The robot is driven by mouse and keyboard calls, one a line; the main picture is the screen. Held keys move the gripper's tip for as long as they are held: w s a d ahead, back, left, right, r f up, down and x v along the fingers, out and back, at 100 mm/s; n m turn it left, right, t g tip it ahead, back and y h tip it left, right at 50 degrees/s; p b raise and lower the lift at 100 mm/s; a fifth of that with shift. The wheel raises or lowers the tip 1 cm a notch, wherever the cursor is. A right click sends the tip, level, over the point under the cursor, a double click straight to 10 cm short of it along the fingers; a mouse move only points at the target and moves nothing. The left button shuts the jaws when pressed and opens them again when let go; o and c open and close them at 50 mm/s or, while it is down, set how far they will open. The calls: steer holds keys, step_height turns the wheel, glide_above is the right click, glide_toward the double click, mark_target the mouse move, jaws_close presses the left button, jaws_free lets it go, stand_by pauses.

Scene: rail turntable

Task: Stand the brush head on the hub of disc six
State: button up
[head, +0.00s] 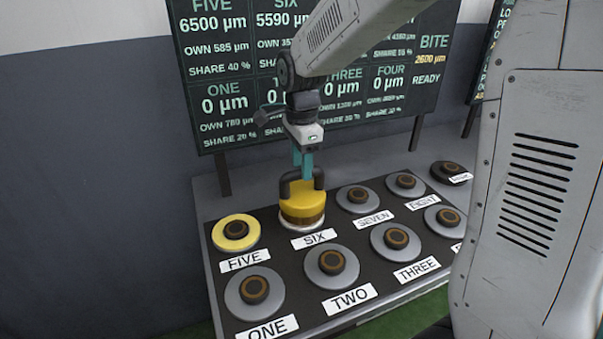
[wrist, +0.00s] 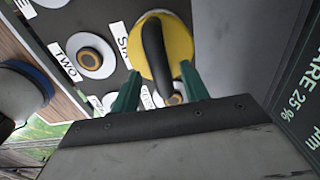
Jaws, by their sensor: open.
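The brush head (head: 296,203) is yellow with a black arched handle and a brown lower band. It stands upright over disc six (head: 284,222), behind the SIX label, and hides the hub and most of the disc. In the wrist view the brush head (wrist: 178,45) shows from above. My gripper (head: 303,172) is open, pointing down at the handle. In the wrist view its green fingers (wrist: 158,88) are apart, one to each side of the handle's near end. I cannot tell whether either finger touches it.
Disc five (head: 236,232) is yellow; grey discs one (head: 254,292), two (head: 331,262), three (head: 396,239) and seven (head: 357,197) have bare brown hubs. A dark readout board (head: 290,100) stands behind the table. The space left of the table is clear.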

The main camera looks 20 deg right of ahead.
step_height(320, 180, up, 8)
steer(key=shift+f, duration=0.1)
steer(key=s+d+f+n+t, duration=0.1)
steer(key=s+d+n, duration=0.2)
steer(key=s+n, duration=1.5)
steer(key=s, duration=1)
steer(key=shift+f, duration=0.1)
